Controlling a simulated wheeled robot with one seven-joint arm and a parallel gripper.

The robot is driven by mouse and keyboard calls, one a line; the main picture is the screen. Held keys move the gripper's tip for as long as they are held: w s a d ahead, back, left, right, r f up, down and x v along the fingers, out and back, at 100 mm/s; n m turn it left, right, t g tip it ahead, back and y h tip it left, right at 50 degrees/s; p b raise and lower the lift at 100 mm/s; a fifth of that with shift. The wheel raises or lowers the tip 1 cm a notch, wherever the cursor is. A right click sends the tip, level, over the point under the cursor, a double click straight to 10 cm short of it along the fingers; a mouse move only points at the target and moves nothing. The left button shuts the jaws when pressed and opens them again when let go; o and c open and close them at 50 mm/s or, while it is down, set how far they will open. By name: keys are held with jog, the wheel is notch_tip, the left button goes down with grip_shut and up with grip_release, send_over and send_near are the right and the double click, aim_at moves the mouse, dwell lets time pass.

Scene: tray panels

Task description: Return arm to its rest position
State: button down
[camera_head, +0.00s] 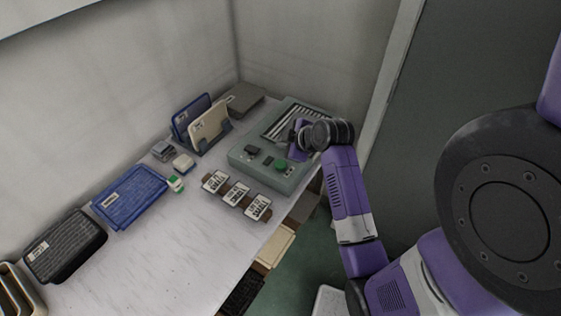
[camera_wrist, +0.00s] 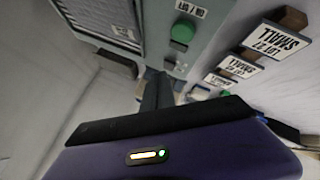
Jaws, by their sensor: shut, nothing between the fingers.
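My arm (camera_head: 343,185) reaches out from the right side of the head view over the far right end of the table. My gripper (camera_head: 297,150) is at its end, small and partly covered by the wrist, above the grey-green machine (camera_head: 250,170). In the wrist view the fingers (camera_wrist: 157,88) are together with nothing between them. In the wrist view the green button (camera_wrist: 186,30) shows beyond the fingers. Whether the gripper touches the machine cannot be told.
Several label cards (camera_head: 236,194) stand along the table's front edge. Blue trays (camera_head: 130,196), a dark tray (camera_head: 65,246), a rack with upright panels (camera_head: 208,127) and small boxes (camera_head: 183,163) line the back. The front left tabletop (camera_head: 165,265) is bare. Walls close off the back.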

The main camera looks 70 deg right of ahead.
dwell(0.4)
jog(key=d+r+m+t+h, duration=0.1)
jog(key=d+r+m+h, duration=0.3)
jog(key=r+m, duration=0.15)
jog(key=s+a+r+m+t+h+b, duration=0.1)
jog(key=a+t, duration=0.1)
jog(key=a, duration=0.7)
jog(key=a+r+m+t+b, duration=0.1)
jog(key=a+t+b, duration=0.15)
jog(key=a, duration=0.75)
jog(key=s+a+f+n+y+b, duration=0.1)
jog(key=s+a+y, duration=0.2)
jog(key=s+a, duration=0.2)
jog(key=s+a+f+n+t+y+b, duration=0.1)
jog(key=s+a, duration=0.4)
jog(key=a, duration=0.5)
jog(key=s+a+n+y, duration=0.3)
jog(key=s+a+y, duration=0.2)
jog(key=a, duration=0.3)
jog(key=shift+a+f+y+b, duration=0.25)
jog(key=shift+f+y+b, duration=0.15)
jog(key=shift+t, duration=0.25)
